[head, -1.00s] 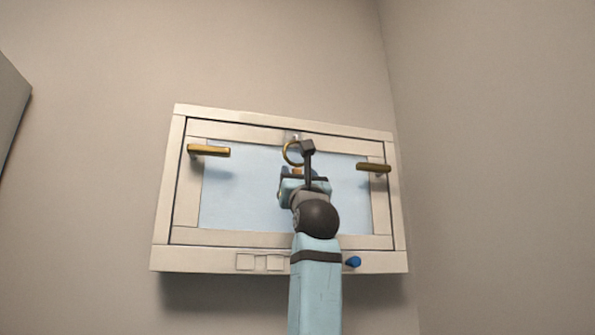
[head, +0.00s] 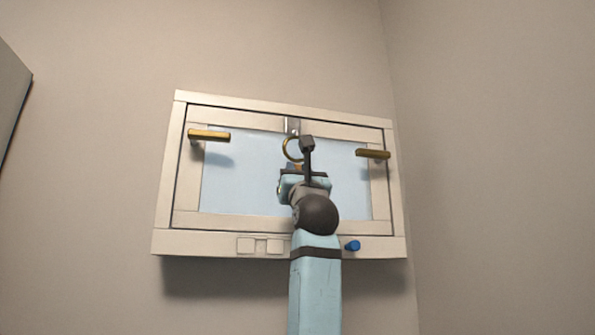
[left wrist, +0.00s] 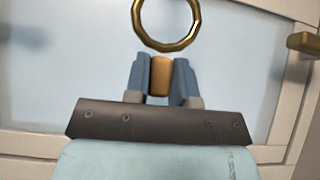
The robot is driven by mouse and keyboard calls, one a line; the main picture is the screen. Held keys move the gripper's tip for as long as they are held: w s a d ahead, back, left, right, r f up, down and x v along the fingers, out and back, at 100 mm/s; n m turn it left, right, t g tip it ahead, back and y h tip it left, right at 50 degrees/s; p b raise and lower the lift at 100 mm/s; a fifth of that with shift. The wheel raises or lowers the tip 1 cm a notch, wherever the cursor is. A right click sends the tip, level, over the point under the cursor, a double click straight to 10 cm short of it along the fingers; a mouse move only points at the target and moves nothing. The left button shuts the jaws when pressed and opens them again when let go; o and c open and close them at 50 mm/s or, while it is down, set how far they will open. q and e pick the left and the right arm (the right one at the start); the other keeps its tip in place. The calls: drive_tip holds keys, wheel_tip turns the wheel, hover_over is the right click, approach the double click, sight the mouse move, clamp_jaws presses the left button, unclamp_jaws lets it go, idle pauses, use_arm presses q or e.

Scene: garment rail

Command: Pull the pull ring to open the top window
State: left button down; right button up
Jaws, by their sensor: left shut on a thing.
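The top window (head: 225,175) is a cream-framed pane set high on the wall. Its sash looks level with the outer frame. The brass pull ring (head: 285,150) hangs below a small grey bracket (head: 292,125) at the top middle of the sash. In the left wrist view the ring (left wrist: 137,20) stands just above my fingertips. My left gripper (left wrist: 160,78) is shut on an orange-brown piece (left wrist: 160,75) directly below the ring, which looks like the ring's grip. Their join is hard to see. My arm hides part of the pane. My right gripper is out of view.
Brass handles sit at the left (head: 209,135) and right (head: 373,154) of the sash. A blue knob (head: 352,245) and pale square plates (head: 275,246) are on the lower frame. A side wall (head: 490,170) stands to the right.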

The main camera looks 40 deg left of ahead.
use_arm(q)
drive_tip(key=c, duration=1)
unclamp_jaws()
drive_tip(key=shift+o, duration=0.2)
drive_tip(key=b+v, duration=0.5)
drive_tip(key=v, duration=0.8)
drive_tip(key=shift+d+f, duration=0.2)
drive_tip(key=shift+f, duration=0.05)
drive_tip(key=shift+s, duration=0.1)
